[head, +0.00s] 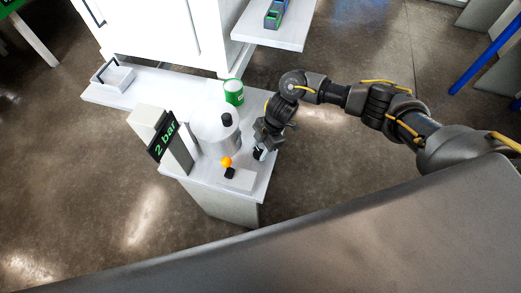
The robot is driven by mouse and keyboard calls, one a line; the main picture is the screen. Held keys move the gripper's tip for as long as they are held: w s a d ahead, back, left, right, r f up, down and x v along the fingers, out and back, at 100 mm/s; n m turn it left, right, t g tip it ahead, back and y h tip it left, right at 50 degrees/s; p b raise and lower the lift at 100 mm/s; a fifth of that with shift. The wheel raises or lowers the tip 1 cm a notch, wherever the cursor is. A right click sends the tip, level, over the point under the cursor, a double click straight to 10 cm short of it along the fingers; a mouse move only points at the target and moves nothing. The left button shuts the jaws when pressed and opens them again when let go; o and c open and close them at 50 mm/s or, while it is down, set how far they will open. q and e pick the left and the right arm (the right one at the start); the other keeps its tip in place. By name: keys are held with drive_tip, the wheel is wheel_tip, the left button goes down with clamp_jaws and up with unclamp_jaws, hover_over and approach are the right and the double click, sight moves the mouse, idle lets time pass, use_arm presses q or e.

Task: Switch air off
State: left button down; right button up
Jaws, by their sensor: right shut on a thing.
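A display reading "2 bar" in green (163,141) stands at the left of the white bench. To its right is a light grey cylindrical pot (219,140) with a black cap. An orange ball knob (226,162) sits by a black piece (230,173) on a low white block (242,180) at the bench's front; which part is the air switch I cannot tell. My right gripper (262,148) is at the bench's right side, right of the pot and behind the knob, apart from it. It is shut on a small dark and white thing (258,154), mostly hidden by the fingers. My left gripper is not in view.
A green and white can (233,92) stands behind the pot. A white cabinet (165,35) and a shelf with small bins (275,15) stand behind.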

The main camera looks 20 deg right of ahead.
drive_tip(key=n+b, duration=0.2)
drive_tip(key=n+g+b, duration=0.1)
drive_tip(key=n+b, duration=0.1)
drive_tip(key=shift+w+f+n+g+h, duration=0.15)
drive_tip(key=shift+f+n+g+h, duration=0.05)
drive_tip(key=shift+n+g+h, duration=0.1)
drive_tip(key=shift+r+n+g+h+b, duration=0.1)
drive_tip(key=shift+n+g+h+b, duration=0.2)
drive_tip(key=shift+n+b, duration=0.65)
drive_tip(key=shift+a+r+n+h, duration=0.1)
drive_tip(key=shift+n+h, duration=0.2)
drive_tip(key=shift+n, duration=0.75)
drive_tip(key=shift+g, duration=0.3)
drive_tip(key=o, duration=1)
drive_tip(key=shift+w+r, duration=0.1)
drive_tip(key=b+v, duration=0.1)
drive_tip(key=v, duration=0.9)
drive_tip(key=shift+w+r, duration=0.1)
drive_tip(key=shift+r, duration=0.2)
